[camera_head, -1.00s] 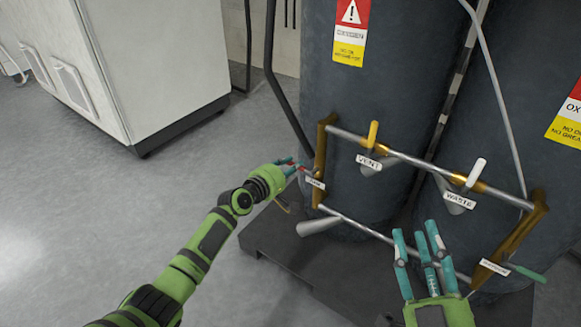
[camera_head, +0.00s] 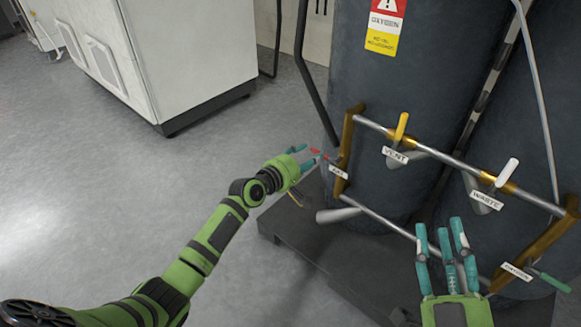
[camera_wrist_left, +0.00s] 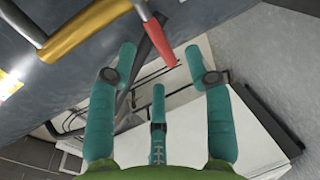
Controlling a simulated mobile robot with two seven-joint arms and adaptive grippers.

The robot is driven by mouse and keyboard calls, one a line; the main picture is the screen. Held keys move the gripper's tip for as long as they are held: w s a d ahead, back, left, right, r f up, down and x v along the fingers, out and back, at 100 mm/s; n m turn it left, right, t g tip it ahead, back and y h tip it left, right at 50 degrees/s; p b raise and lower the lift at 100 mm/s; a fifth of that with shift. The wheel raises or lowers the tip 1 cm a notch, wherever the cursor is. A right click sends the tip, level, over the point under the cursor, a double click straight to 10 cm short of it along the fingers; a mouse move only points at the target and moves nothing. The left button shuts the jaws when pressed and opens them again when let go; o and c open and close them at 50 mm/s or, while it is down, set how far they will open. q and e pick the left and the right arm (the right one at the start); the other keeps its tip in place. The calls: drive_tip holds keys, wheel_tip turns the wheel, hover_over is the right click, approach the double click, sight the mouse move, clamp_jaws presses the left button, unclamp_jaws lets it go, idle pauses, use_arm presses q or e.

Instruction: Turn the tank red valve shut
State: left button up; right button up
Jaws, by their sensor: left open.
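The red valve handle (camera_head: 315,152) is at the left end of the pipe frame, beside a small tag that seems to read "AIR" (camera_head: 338,172). In the left wrist view the red handle (camera_wrist_left: 158,42) hangs from a silver and brass pipe and points down between my finger tips. My left gripper (camera_head: 304,159) is open around the handle's end, with no finger clearly touching it. The left gripper's three teal fingers also show in the wrist view (camera_wrist_left: 160,68). My right gripper (camera_head: 442,232) is open and empty, in front of the lower pipe.
Dark tanks (camera_head: 380,90) stand behind the pipe frame (camera_head: 440,155) on a dark base (camera_head: 300,235). The frame also has a yellow VENT handle (camera_head: 401,126), a white WASTE handle (camera_head: 507,172) and a green OXYGEN handle (camera_head: 553,282). A white cabinet (camera_head: 190,50) stands back left. Left floor is clear.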

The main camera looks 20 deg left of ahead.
use_arm(q)
drive_tip(key=v, duration=0.8)
drive_tip(key=shift+s, duration=0.3)
